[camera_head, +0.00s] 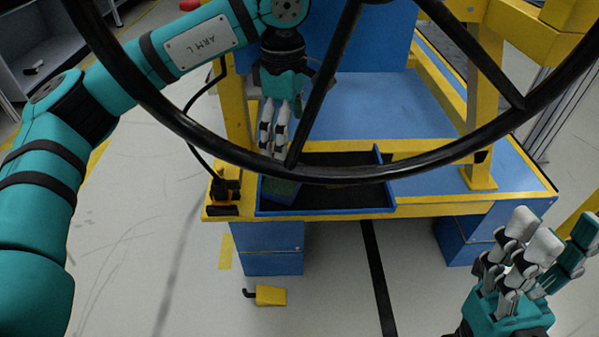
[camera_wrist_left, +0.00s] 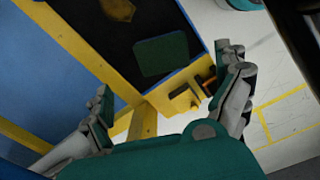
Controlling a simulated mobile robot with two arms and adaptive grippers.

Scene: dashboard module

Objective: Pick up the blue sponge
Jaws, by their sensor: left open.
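The sponge (camera_head: 281,190) looks dark green rather than blue and lies in the dark-floored tray (camera_head: 383,154) on the blue and yellow bench; the steering wheel's rim partly hides it in the head view. In the left wrist view the sponge (camera_wrist_left: 160,55) shows whole, near the tray's blue edge. My left gripper (camera_head: 273,140) points down behind the wheel, above and just beyond the sponge. Its fingers (camera_wrist_left: 168,90) are wide apart, with nothing between them and the sponge ahead. My right gripper (camera_head: 545,240) is at the lower right, fingers up, spread and empty, far from the tray.
The black steering wheel (camera_head: 330,173) crosses the head view in front of the left gripper. A brownish object (camera_wrist_left: 117,9) lies elsewhere in the tray. A black and orange fitting (camera_head: 224,192) stands at the bench's left corner. A yellow piece (camera_head: 270,296) lies on the floor.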

